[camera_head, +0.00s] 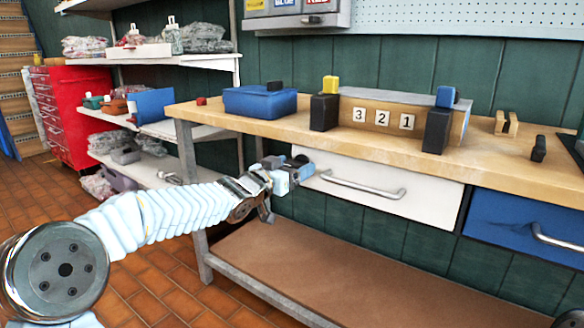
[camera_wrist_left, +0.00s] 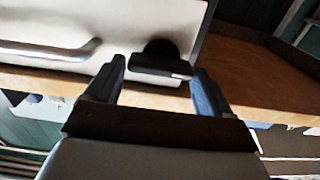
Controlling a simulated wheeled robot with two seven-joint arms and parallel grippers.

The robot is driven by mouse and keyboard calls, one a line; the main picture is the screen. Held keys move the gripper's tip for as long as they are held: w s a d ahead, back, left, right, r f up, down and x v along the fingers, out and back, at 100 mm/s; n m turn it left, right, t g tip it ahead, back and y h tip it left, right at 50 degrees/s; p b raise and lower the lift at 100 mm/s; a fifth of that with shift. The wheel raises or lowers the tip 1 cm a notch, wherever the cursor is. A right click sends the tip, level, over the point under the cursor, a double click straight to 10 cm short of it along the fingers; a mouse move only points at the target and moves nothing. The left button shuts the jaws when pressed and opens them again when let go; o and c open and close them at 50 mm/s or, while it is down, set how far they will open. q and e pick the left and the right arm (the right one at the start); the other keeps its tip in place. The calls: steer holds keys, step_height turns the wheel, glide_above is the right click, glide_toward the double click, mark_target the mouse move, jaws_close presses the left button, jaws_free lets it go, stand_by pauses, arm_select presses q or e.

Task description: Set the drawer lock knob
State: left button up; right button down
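The white drawer (camera_head: 400,196) is shut under the workbench top, with a curved metal handle (camera_head: 362,188). Its dark lock knob (camera_wrist_left: 160,58) sits on the drawer face, to the right of the handle in the left wrist view; in the head view the gripper mostly covers it. My left gripper (camera_head: 300,172) is at the drawer's left end. In the left wrist view its two blue-grey fingers (camera_wrist_left: 157,82) are apart, one toward each side of the knob. I cannot tell whether they touch it. My right gripper is not in view.
The wooden bench top (camera_head: 240,118) holds a blue box (camera_head: 258,101), dark blocks and a panel reading 3 2 1 (camera_head: 384,116). A blue drawer (camera_head: 510,228) is to the right. Shelves (camera_head: 190,60) and a red cabinet (camera_head: 80,110) stand at left. A lower shelf (camera_head: 330,270) lies below.

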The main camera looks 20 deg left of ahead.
arm_select(q)
steer(key=c, duration=0.6)
steer(key=shift+r+n+p, duration=0.2)
steer(key=shift+n+p, duration=0.8)
steer(key=shift+p, duration=0.15)
steer(key=shift+a+n+p, duration=0.1)
steer(key=shift+n+p, duration=0.65)
steer(key=shift+n, duration=0.05)
steer(key=n+p, duration=0.2)
steer(key=shift+n, duration=0.3)
steer(key=n+p, duration=0.2)
steer(key=n, duration=0.1)
steer(key=shift+a+f+n, duration=0.1)
steer(key=shift+f+n, duration=0.05)
steer(key=shift+n, duration=0.25)
steer(key=n+p, duration=0.1)
steer(key=n, duration=0.1)
steer(key=shift+w+f+n, duration=0.1)
steer(key=shift+f+n, duration=0.05)
steer(key=shift+n, duration=0.25)
steer(key=shift+a+n+p, duration=0.1)
steer(key=shift+n+p, duration=0.3)
steer(key=shift+n, duration=0.8)
steer(key=shift+f+n, duration=0.15)
steer(key=shift+n, duration=1.25)
steer(key=shift+p, duration=0.3)
